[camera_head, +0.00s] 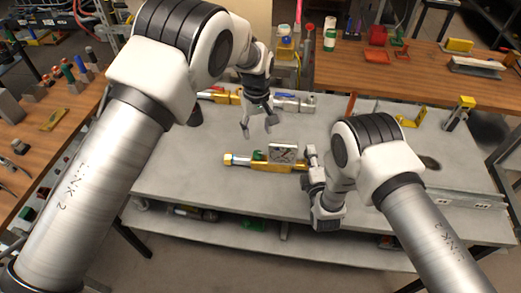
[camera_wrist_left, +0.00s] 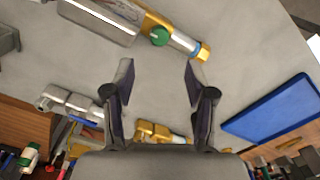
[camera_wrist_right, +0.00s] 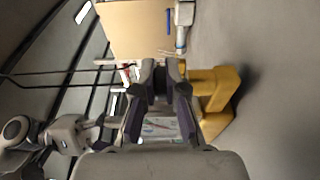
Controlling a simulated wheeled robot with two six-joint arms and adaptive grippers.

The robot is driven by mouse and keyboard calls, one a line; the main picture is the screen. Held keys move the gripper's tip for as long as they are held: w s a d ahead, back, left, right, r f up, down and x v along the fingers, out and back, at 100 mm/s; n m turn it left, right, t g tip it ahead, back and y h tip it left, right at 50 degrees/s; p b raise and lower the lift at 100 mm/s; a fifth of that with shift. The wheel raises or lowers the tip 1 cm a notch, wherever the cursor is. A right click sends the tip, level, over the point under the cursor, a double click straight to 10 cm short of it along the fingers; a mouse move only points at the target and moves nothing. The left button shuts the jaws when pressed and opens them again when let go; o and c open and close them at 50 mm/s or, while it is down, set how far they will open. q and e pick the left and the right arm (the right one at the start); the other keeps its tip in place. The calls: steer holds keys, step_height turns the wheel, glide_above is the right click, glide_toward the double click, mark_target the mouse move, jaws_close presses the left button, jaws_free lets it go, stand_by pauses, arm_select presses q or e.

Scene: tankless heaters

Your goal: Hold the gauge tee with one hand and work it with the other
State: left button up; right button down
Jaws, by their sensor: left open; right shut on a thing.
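The gauge tee (camera_head: 270,166) lies on the grey bench, a brass body with a square gauge face (camera_head: 283,153), a green knob (camera_head: 258,155) and a pale brass end at left. In the left wrist view its green knob (camera_wrist_left: 160,36) and brass end (camera_wrist_left: 203,50) show at the top. My right gripper (camera_head: 308,160) is shut on the tee's right end; in the right wrist view the jaws (camera_wrist_right: 162,75) hide most of the grip, with brass beside them. My left gripper (camera_head: 259,126) is open and empty, behind and above the tee, apart from it.
Brass and silver valve fittings (camera_head: 292,102) lie behind on the bench; they also show in the left wrist view (camera_wrist_left: 155,132). A blue tray (camera_wrist_left: 277,108) is at right in that view. The bench left of the tee is clear. Wooden side tables hold tools.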

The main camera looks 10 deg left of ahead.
mark_target(257, 152)
arm_select(q)
step_height(257, 152, down, 10)
steer(key=m, duration=2.9)
steer(key=shift+w+m, duration=0.1)
steer(key=shift+m, duration=0.3)
jaws_close()
